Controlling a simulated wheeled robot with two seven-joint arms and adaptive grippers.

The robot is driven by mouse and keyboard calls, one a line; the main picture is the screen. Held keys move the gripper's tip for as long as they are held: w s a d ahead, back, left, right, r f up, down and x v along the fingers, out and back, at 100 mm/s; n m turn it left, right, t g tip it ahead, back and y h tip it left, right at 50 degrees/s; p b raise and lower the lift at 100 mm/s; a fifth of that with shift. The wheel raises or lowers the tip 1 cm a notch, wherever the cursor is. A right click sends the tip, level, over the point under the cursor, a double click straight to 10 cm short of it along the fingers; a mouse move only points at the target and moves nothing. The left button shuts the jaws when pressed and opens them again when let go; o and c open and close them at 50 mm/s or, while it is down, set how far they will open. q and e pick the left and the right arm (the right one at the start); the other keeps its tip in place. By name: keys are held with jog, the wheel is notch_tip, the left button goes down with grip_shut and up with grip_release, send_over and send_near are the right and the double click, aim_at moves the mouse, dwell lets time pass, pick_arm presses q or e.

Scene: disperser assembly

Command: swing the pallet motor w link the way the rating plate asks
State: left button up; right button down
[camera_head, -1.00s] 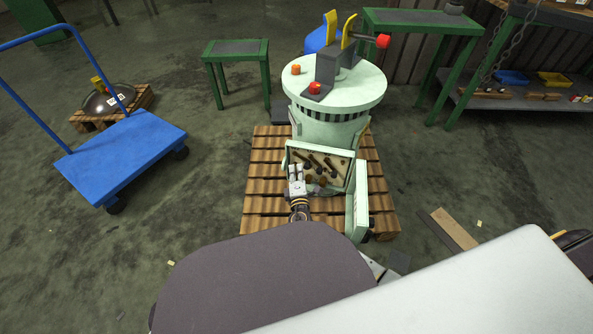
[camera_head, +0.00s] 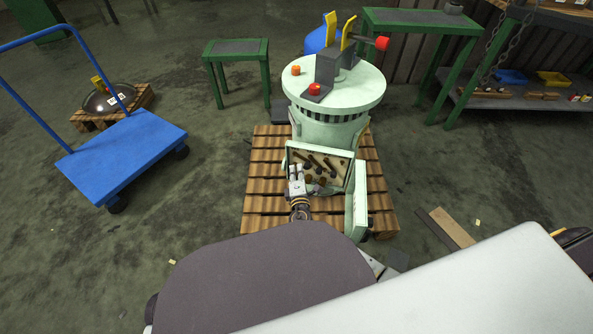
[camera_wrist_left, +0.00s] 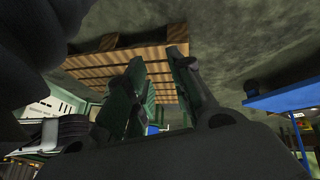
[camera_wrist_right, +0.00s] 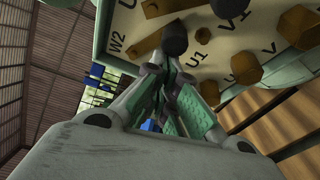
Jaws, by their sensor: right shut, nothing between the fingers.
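The pale green motor (camera_head: 331,124) stands upright on a wooden pallet, with its terminal box open toward me. Several dark links lie slanted across the cream terminal board (camera_head: 340,172). In the right wrist view the board (camera_wrist_right: 222,42) shows the marks W2, U1 and V1, brass bolts, and a brass link (camera_wrist_right: 150,43) beside W2. My right gripper (camera_head: 295,171) is shut and empty at the board's left part. Its fingertips (camera_wrist_right: 172,62) show close to that link; contact cannot be told. My left gripper (camera_wrist_left: 160,70) is open and empty, away from the board. No rating plate is readable.
The wooden pallet (camera_head: 266,181) lies under the motor. The open box cover (camera_head: 357,212) stands at the board's right. A blue cart (camera_head: 125,150) is at the left, a green table (camera_head: 236,48) behind. Planks (camera_head: 452,228) lie on the floor at right.

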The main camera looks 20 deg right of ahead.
pick_arm(q)
jog(key=shift+r, duration=0.2)
jog(key=s+a+r+g+y+p, duration=0.1)
jog(key=a+r+g+p, duration=0.1)
jog(key=r+p, duration=0.3)
notch_tip(320, 180, up, 5)
jog(key=shift+a+f+m+y+p, duration=0.15)
jog(key=shift+a+m+y+p, duration=0.2)
jog(key=shift+a, duration=0.25)
pick_arm(e)
jog(key=n, duration=0.1)
jog(key=d+r+n+g, duration=0.1)
jog(key=n, duration=0.1)
jog(key=shift+s+r+h, duration=0.1)
jog(key=shift+s+h, duration=0.2)
pick_arm(q)
jog(key=shift+s, duration=0.1)
pick_arm(e)
jog(key=shift+s, duration=0.1)
